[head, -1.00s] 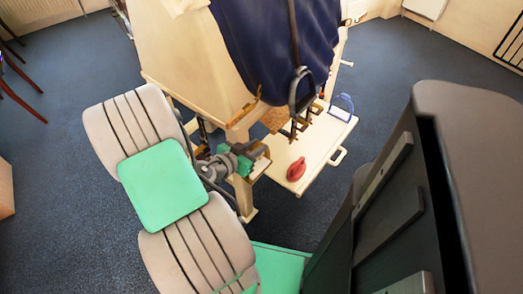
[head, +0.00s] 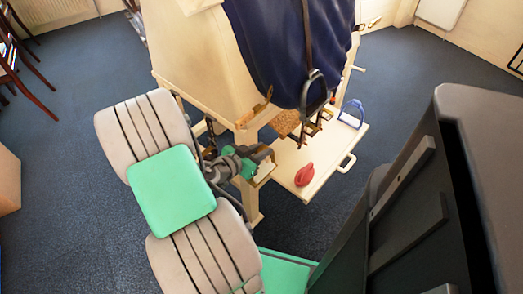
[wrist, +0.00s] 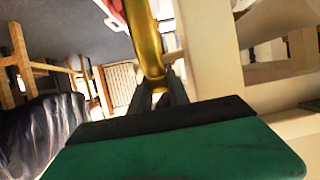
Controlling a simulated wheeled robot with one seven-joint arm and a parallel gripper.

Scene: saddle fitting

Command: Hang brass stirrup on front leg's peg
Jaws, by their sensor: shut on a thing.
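My gripper (head: 266,153) is beside the upper part of the cream stand's front leg (head: 250,203) in the head view. In the wrist view my gripper (wrist: 163,88) is shut on the brass stirrup (wrist: 148,45), whose curved gold bar rises from between the fingers. The rest of the stirrup is cut off by the frame top. A cream upright (wrist: 198,65) stands close on the right of the stirrup there; I cannot tell if they touch. I cannot make out the front leg's peg in either view, and the stirrup is not clear in the head view.
A dark stirrup (head: 315,92) hangs on a strap over the navy cover (head: 285,45). Blue carpet is open at the right.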

